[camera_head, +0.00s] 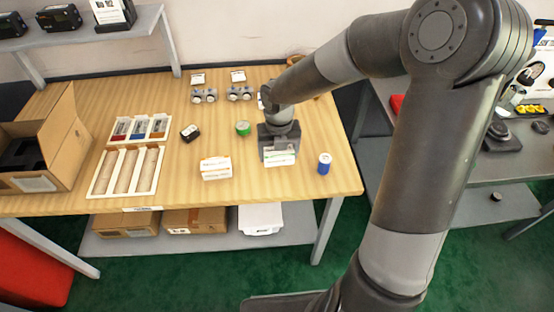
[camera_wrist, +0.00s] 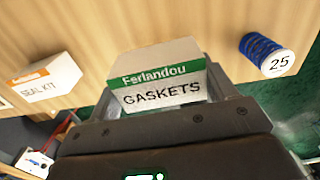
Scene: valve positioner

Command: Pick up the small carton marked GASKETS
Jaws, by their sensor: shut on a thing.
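The small white carton marked GASKETS (camera_wrist: 160,92), with a green Ferlandou band, is between the fingers of my gripper (camera_wrist: 165,84) in the wrist view. My gripper is shut on it, one finger on each side. In the head view my gripper (camera_head: 280,146) points down over the right part of the wooden table, and the carton (camera_head: 281,160) shows below it. I cannot tell whether the carton touches the table.
A white SEAL KIT carton (camera_head: 215,168) stands to the left, and a blue spool marked 25 (camera_head: 324,163) to the right. A green roll (camera_head: 243,128), a black item (camera_head: 190,132), a divided tray (camera_head: 127,171) and an open cardboard box (camera_head: 68,130) lie farther left.

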